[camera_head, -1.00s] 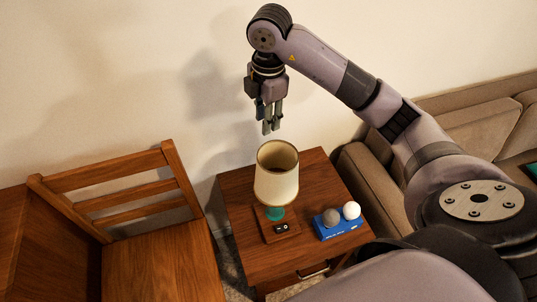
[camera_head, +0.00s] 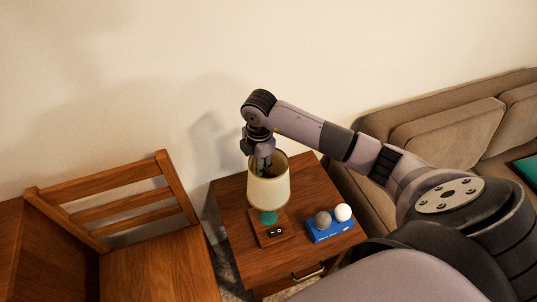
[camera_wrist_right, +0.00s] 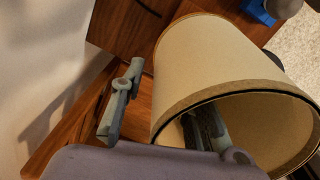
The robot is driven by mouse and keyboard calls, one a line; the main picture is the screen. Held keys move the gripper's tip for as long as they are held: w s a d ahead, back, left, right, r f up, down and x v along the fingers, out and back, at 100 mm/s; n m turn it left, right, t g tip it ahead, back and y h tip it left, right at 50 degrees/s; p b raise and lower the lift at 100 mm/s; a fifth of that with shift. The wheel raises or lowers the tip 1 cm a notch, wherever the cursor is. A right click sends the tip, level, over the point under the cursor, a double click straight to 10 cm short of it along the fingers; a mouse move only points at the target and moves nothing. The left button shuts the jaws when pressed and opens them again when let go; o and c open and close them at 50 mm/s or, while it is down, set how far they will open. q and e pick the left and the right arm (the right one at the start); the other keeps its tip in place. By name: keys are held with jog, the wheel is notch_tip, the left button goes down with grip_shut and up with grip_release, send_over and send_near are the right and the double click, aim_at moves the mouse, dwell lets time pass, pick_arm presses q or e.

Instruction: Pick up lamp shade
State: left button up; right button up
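The cream lamp shade (camera_head: 269,187) sits over a teal lamp stem (camera_head: 268,216) on a wooden base (camera_head: 272,232). The base stands on the side table. My right gripper (camera_head: 262,162) is at the top rim of the shade in the head view. In the right wrist view, the shade (camera_wrist_right: 215,65) lies between the fingers of my right gripper (camera_wrist_right: 165,118). One finger is inside the rim and the other is outside the wall, with a visible gap to it. The gripper is open. My left gripper is not in view.
The wooden side table (camera_head: 232,203) also holds a blue box (camera_head: 329,232) with a grey ball (camera_head: 323,218) and a white ball (camera_head: 343,212). A wooden chair (camera_head: 160,270) stands left, a brown sofa (camera_head: 440,130) right. A wall is behind.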

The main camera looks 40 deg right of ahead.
jog(key=shift+f, duration=0.65)
jog(key=shift+c, duration=0.4)
grip_shut()
